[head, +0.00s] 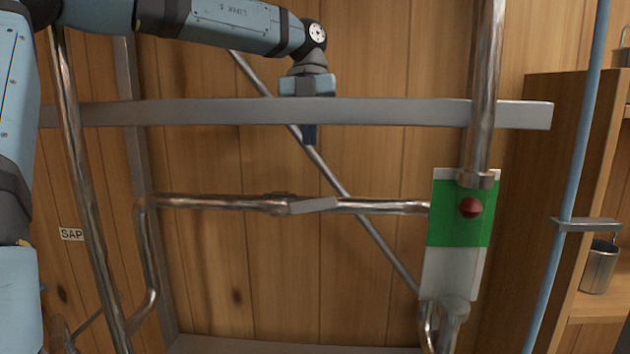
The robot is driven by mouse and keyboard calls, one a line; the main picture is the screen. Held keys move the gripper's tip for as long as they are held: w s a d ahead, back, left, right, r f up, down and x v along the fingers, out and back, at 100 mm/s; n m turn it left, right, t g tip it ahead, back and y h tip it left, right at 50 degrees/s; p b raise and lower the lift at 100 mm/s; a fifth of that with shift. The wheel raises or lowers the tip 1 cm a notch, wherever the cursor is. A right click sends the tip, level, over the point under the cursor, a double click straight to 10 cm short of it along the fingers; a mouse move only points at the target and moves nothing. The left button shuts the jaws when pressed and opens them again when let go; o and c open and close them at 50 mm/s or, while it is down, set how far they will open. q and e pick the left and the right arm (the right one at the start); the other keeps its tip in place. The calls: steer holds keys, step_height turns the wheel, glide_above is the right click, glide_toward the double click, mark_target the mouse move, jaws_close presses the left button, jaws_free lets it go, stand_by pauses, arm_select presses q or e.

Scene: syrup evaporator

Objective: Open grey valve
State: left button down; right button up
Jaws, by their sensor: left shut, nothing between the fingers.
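The grey valve shows as a flat grey lever (314,206) on the horizontal metal pipe (225,204), near the middle of the view. The lever lies nearly along the pipe, its right end tilted slightly up. My left gripper (309,134) is above the lever, pointing down and apart from it. A grey crossbar passes in front of the gripper and hides its middle; only the dark fingertips show below the bar. The fingers are shut and empty. My right gripper is out of view.
The grey crossbar (400,112) spans the view above the pipe. A white and green panel (455,235) with a red ball (470,207) stands at the pipe's right end. A vertical pipe (485,80) descends to it. A metal bucket (600,268) is on a wooden shelf at right.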

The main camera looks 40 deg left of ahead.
mark_target(318, 199)
arm_select(q)
steer(key=x, duration=0.2)
steer(key=p+x, duration=0.1)
steer(key=x, duration=0.2)
steer(key=p+x, duration=0.1)
steer(key=x, duration=0.1)
steer(key=shift+w+a+f, duration=0.2)
steer(key=shift+f, duration=0.15)
steer(key=shift+w+d+f, duration=0.1)
steer(key=shift+w+f, duration=0.05)
steer(key=shift+f, duration=0.45)
step_height(318, 199, down, 2)
steer(key=b, duration=0.2)
steer(key=shift+w+d+f+b, duration=0.1)
steer(key=shift+d+f+b, duration=0.05)
steer(key=shift+b, duration=0.25)
steer(key=shift+d, duration=0.15)
steer(key=shift+r, duration=0.25)
